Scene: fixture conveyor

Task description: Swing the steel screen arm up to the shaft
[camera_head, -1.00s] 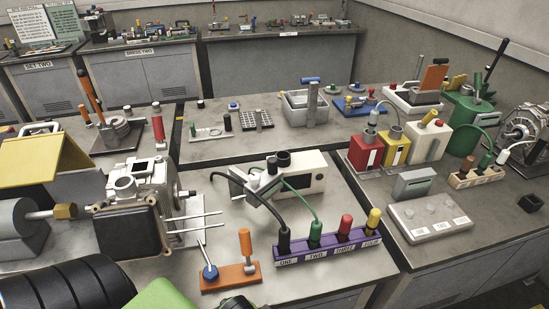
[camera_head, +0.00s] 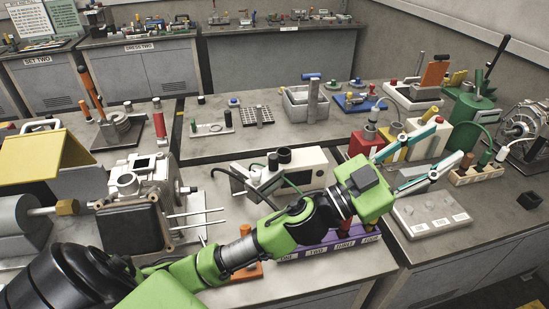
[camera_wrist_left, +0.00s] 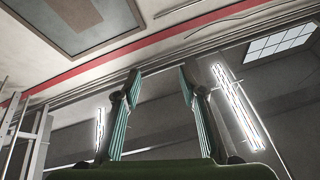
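My left gripper (camera_head: 432,146) is above the right bench, left of the green tank, with its teal-lined fingers spread apart and nothing between them. The same fingers show apart in the left wrist view (camera_wrist_left: 158,70), against ceiling and lights. A round steel machine (camera_head: 521,128) with a hub at its centre stands at the right edge of the head view, beyond the fingertips and apart from them. I cannot tell for sure which part is the steel screen arm or the shaft. My right gripper is not in view.
A green tank (camera_head: 466,122) and a beige block with plugs (camera_head: 478,174) stand near the fingertips. A red box (camera_head: 362,144) is behind the gripper. A grey labelled panel (camera_head: 432,214) lies below. My forearm crosses over the purple socket strip (camera_head: 318,250).

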